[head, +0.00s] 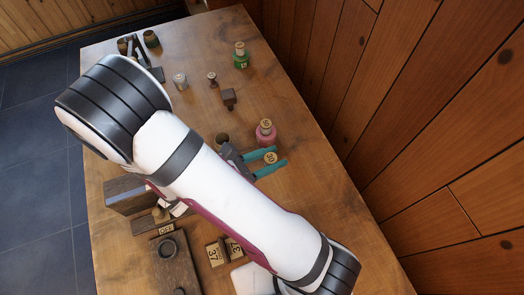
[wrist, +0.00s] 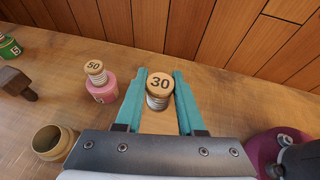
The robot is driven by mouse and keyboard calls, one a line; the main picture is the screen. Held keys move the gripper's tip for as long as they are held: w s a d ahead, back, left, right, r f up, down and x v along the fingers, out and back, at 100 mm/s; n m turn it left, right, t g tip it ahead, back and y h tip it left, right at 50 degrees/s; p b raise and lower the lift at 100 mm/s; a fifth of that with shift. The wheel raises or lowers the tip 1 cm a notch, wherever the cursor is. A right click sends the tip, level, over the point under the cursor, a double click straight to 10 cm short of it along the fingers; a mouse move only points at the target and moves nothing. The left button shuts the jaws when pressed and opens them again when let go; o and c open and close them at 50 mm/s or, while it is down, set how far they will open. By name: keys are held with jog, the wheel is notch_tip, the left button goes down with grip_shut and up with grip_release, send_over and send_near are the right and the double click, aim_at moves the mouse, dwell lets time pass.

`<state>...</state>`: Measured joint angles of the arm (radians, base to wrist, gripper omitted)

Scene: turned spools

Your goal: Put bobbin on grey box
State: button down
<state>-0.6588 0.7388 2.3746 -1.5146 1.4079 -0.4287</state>
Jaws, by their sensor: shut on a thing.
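A wooden bobbin marked 30 (wrist: 159,88), wound with pale thread, stands between the teal fingers of my gripper (wrist: 158,103) in the wrist view. The fingers are shut on its sides. In the head view the bobbin's top (head: 270,157) shows between the fingertips (head: 272,163). I cannot tell how high it is above the table. A small pale grey container (head: 180,83) with a label stands farther up the table in the head view, far from my gripper. I take it as the grey box; its top is too small to read. It does not show in the wrist view.
A pink container (head: 265,137) bearing a bobbin marked 50 (wrist: 95,68) stands close by my gripper. A green container (head: 241,60) bears another bobbin. A brass cup (wrist: 52,142), a dark block (head: 228,96) and a small dark spool (head: 212,78) stand nearby. A wooden wall borders the right.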

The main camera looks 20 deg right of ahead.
notch_tip(320, 180, up, 12)
jog(key=w+a+n+t+y, duration=0.2)
jog(key=w+n+t+y, duration=0.3)
jog(key=w, duration=1.2)
jog(key=w+a+n+t+y, duration=0.3)
jog(key=w+n+t, duration=0.25)
jog(key=w, duration=1.15)
jog(key=n+y, duration=0.3)
send_over(179, 76)
jog(key=f, duration=1.2)
jog(key=shift+s+d+f, duration=0.1)
jog(key=shift+d+f, duration=0.05)
jog(key=shift+d, duration=0.15)
jog(key=shift+a+f, duration=0.15)
jog(key=shift+f, duration=0.95)
jog(key=shift+a+f, duration=0.15)
jog(key=shift+f, duration=0.95)
jog(key=shift+f, duration=0.1)
jog(key=c, duration=0.5)
grip_release()
